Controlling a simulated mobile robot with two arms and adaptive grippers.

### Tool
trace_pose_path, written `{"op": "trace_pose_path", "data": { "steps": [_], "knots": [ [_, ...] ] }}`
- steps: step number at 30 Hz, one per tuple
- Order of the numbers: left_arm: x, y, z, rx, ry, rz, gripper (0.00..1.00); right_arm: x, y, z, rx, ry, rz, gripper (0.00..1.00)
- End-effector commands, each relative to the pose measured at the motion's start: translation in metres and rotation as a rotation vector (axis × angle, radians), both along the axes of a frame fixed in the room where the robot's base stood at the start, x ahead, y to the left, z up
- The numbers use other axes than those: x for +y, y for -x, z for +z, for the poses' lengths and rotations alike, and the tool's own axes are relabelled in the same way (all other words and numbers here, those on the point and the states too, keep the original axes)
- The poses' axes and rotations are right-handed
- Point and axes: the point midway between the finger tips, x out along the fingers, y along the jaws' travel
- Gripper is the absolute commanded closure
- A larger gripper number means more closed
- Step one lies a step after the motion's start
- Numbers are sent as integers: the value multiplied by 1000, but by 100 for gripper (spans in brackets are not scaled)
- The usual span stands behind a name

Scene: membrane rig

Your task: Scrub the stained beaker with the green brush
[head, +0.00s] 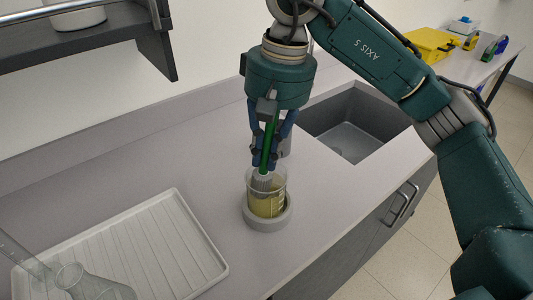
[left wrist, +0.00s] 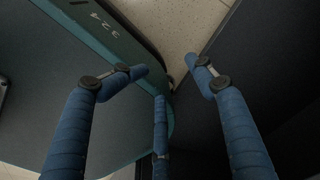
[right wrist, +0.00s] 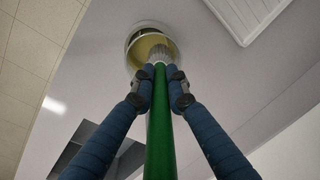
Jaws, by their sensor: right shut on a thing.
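The stained beaker (head: 266,204) is clear glass with a yellowish film and white marks. It stands upright in a round grey holder (head: 267,220) on the counter. My right gripper (head: 265,160) is above the beaker, shut on the green brush (head: 267,145). The brush points down and its pale bristle head (head: 262,183) is inside the beaker's upper part. In the right wrist view the green handle (right wrist: 160,125) runs between the fingers towards the beaker (right wrist: 148,44). My left gripper (left wrist: 172,78) shows only in the left wrist view, open and empty.
A white ribbed drying tray (head: 150,250) with glass flasks (head: 85,285) lies at the left front. A sink (head: 355,122) is at the right behind the beaker. A dark shelf (head: 90,40) hangs at upper left. A yellow box (head: 431,44) is on the far bench.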

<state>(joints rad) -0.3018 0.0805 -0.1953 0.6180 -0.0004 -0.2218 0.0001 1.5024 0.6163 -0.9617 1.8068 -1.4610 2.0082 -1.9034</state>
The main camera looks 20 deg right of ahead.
Motion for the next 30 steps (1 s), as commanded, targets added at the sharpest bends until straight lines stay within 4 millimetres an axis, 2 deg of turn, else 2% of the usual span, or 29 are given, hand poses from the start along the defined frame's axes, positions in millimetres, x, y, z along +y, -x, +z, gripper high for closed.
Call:
{"op": "trace_pose_path", "data": {
  "steps": [5,11,17,22,30],
  "knots": [
    [1,0,1,0,-1,-1,44,0,0,2,0,0,0,100],
    [-1,2,-10,-3,2,-8,44,0,0,-11,0,1,0,100],
    [-12,-11,-23,-23,17,-8,44,0,0,-26,0,1,-1,100],
    [-14,-14,-33,-19,16,-5,44,0,0,-37,0,1,-1,100],
    [-10,-10,-33,-14,11,-2,44,0,0,-37,0,1,-1,100]
  ]
}}
